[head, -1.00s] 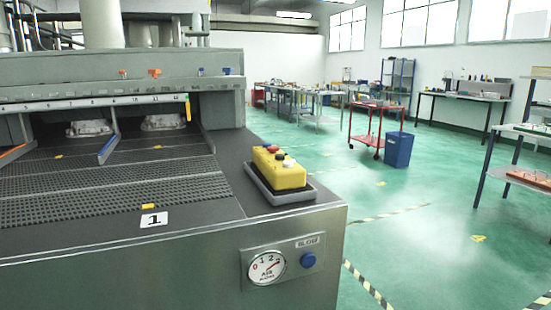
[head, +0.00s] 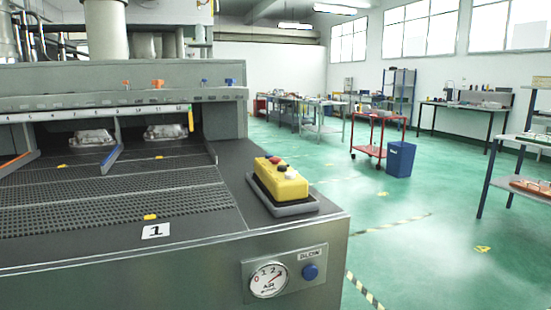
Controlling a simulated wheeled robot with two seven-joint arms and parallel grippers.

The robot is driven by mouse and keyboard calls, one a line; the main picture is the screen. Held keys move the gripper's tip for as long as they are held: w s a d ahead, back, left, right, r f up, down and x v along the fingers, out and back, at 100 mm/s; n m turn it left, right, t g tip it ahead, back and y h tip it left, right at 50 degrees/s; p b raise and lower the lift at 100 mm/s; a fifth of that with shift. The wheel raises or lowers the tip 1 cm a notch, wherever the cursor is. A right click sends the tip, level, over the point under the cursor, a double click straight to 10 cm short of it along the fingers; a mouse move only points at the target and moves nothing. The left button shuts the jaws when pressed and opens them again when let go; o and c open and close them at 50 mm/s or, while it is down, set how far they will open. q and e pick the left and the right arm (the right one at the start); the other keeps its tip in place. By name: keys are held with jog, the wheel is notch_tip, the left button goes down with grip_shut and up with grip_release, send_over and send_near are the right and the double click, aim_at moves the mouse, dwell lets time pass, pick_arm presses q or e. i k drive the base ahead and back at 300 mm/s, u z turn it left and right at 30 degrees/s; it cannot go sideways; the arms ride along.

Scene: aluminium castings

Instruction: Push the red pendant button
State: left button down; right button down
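A yellow pendant box (head: 279,182) lies in a grey tray (head: 290,208) on the right corner of the machine's top. The red button (head: 274,160) is on its upper face toward the far end. A dark button and a pale one sit beside it, nearer to me. Neither of my grippers is in the head view.
The machine has a mesh conveyor (head: 130,205) with aluminium castings (head: 93,137) at the back. Its front panel carries an air gauge (head: 268,280) and a blue button (head: 310,272). A red cart (head: 378,140) and blue bin (head: 399,158) stand on open green floor.

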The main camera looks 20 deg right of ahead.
aim_at(274, 161)
jog(key=u, duration=1.45)
jog(key=k, duration=0.35)
jog(key=z, duration=0.95)
